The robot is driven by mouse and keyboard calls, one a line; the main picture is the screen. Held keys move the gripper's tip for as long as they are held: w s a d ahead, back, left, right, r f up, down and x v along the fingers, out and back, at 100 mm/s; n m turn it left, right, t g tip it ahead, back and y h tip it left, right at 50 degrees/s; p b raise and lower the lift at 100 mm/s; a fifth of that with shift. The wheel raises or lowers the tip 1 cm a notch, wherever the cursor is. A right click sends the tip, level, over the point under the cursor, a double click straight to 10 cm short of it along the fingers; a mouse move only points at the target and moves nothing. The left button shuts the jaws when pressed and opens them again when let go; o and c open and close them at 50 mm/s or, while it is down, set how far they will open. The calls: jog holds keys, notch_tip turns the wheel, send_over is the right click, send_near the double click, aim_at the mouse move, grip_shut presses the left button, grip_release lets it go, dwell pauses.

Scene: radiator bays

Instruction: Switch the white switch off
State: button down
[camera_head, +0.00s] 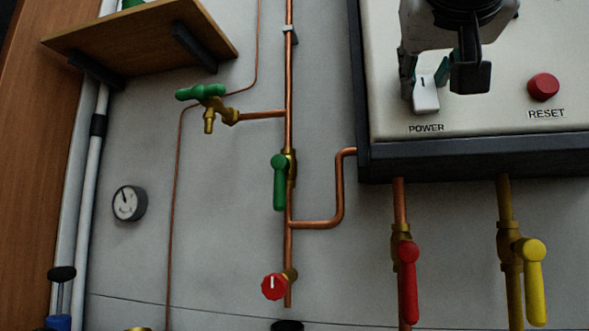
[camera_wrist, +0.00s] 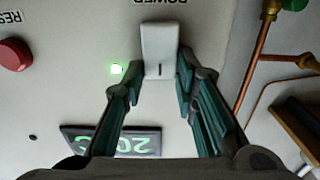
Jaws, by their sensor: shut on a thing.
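The white switch (camera_head: 426,97) sits on the pale control panel above the label POWER. In the wrist view the switch (camera_wrist: 160,48) shows close up and upside down, with a dark mark on its face. My gripper (camera_head: 440,78) is at the switch, in front of the panel. In the wrist view the fingers of my gripper (camera_wrist: 158,70) are on either side of the switch's near end, shut on it. Part of the switch is hidden by a finger in the head view.
A lit green lamp (camera_wrist: 116,69) and a green-digit display (camera_wrist: 112,141) are near the switch. A red RESET button (camera_head: 543,87) is to its right. Below the panel are a red-handled valve (camera_head: 408,280) and a yellow-handled valve (camera_head: 535,275). Copper pipes (camera_head: 289,130) run at left.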

jog(key=shift+f+b, duration=0.2)
jog(key=shift+b, duration=0.6)
jog(key=shift+f+t+b, duration=0.1)
jog(key=shift+t+b, duration=0.2)
jog(key=shift+b, duration=0.25)
jog(key=shift+t+b, duration=0.3)
jog(key=shift+b, duration=0.6)
jog(key=b, duration=0.2)
jog(key=t+b, duration=0.1)
jog(key=b, duration=0.2)
jog(key=shift+s+f+t+h, duration=0.15)
jog(key=shift+f+t+h, duration=0.15)
jog(key=shift+h, duration=0.1)
jog(key=shift+r+t+b, duration=0.1)
jog(key=shift+t+b, duration=0.3)
jog(key=shift+b, duration=0.8)
jog(key=c, duration=1.3)
grip_release()
jog(key=shift+s+a, duration=0.1)
jog(key=shift+s, duration=0.05)
